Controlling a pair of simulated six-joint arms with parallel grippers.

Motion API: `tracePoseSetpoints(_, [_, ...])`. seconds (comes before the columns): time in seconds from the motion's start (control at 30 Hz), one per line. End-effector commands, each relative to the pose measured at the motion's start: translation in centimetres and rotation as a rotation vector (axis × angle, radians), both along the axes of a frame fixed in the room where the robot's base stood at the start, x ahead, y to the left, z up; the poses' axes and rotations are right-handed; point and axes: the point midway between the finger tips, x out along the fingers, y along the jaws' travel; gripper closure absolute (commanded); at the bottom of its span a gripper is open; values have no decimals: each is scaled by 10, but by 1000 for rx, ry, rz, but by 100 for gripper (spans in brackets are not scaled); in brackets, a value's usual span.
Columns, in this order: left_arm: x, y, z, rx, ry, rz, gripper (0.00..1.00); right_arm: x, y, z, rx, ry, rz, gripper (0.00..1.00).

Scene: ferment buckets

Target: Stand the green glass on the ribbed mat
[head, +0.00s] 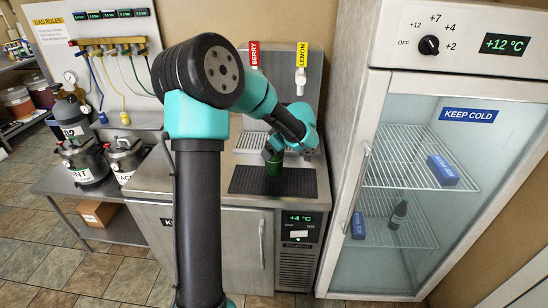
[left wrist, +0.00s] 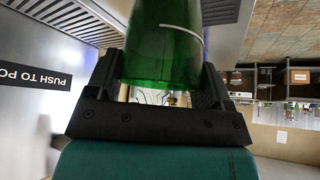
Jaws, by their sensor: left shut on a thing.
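The green glass (head: 273,166) is upright over the dark ribbed mat (head: 240,181) on the steel counter. I cannot tell whether its base touches the mat. My left gripper (head: 274,152) is shut on the glass, and my arm hides part of it. In the left wrist view the green glass (left wrist: 163,52) sits between the two black fingers of my left gripper (left wrist: 160,85). A dark ribbed strip of the mat (left wrist: 221,11) shows at the top right there. My right gripper is not in view.
Behind the mat is a steel drip grille (head: 250,141) under the BERRY (head: 254,54) and LEMON (head: 301,56) taps. A glass-door fridge (head: 400,190) stands close on the right. Two metal kegs (head: 84,162) stand at the left.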

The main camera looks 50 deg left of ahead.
Motion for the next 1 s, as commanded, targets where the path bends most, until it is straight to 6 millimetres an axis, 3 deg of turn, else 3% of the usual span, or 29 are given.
tracePoseSetpoints(0.3, [3,5,-33,0,1,0,89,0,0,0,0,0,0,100])
tracePoseSetpoints(0.77, [4,5,-39,1,0,0,89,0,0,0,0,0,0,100])
tracePoseSetpoints(0.8, [4,5,-39,0,0,0,23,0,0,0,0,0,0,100])
tracePoseSetpoints(1.0, [4,4,-39,0,0,0,4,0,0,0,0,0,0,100])
